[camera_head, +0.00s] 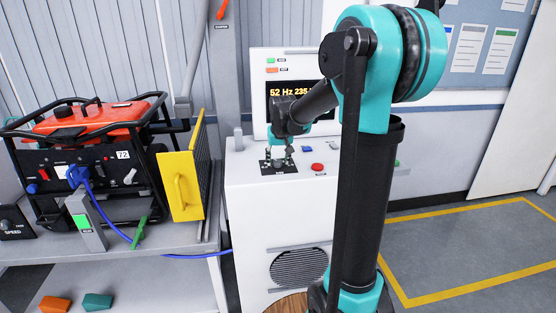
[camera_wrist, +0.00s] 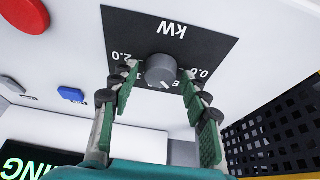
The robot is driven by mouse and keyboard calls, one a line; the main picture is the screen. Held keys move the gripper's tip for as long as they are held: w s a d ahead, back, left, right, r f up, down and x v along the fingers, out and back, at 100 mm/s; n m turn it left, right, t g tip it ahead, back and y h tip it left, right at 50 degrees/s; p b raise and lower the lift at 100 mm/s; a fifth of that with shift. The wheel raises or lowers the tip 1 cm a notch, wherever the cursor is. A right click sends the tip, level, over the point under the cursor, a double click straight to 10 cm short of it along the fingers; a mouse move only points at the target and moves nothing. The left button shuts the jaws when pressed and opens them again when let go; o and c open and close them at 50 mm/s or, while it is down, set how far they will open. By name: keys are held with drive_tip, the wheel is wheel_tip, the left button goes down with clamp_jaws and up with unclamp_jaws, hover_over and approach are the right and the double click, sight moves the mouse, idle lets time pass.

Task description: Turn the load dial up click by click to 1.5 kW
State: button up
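The load dial (camera_wrist: 161,69) is a grey round knob on a black plate (camera_wrist: 185,32) marked kW; it appears upside down in the wrist view. The marks 2.0 at left and 0.0 at right are readable; a small white line shows at the knob's lower edge, but its exact setting is unclear. My gripper (camera_wrist: 160,80) is open, with one green-padded finger on each side of the knob and small gaps visible. In the head view my gripper (camera_head: 278,157) is over the plate (camera_head: 264,167) on the white cabinet and largely hides the knob.
A red button (camera_head: 317,167) and a blue one (camera_head: 307,149) are on the cabinet top (camera_head: 245,185). A display (camera_head: 290,92) behind reads 52 Hz and 235, partly covered by my arm. A yellow panel (camera_head: 180,190) and orange generator (camera_head: 90,118) stand left.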

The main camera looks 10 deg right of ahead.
drive_tip(key=shift+r, duration=0.1)
drive_tip(key=v, duration=1.1)
drive_tip(key=shift+s+r, duration=0.25)
drive_tip(key=shift+r, duration=0.1)
drive_tip(key=s+d+f, duration=0.1)
drive_tip(key=s+f, duration=0.7)
drive_tip(key=s+d+f, duration=0.1)
drive_tip(key=s+f, duration=0.7)
drive_tip(key=s, duration=0.1)
drive_tip(key=s+d+f, duration=0.2)
drive_tip(key=s+f, duration=0.6)
drive_tip(key=shift+s, duration=0.25)
drive_tip(key=shift+w+r, duration=0.1)
drive_tip(key=shift+r, duration=0.05)
idle(0.9)
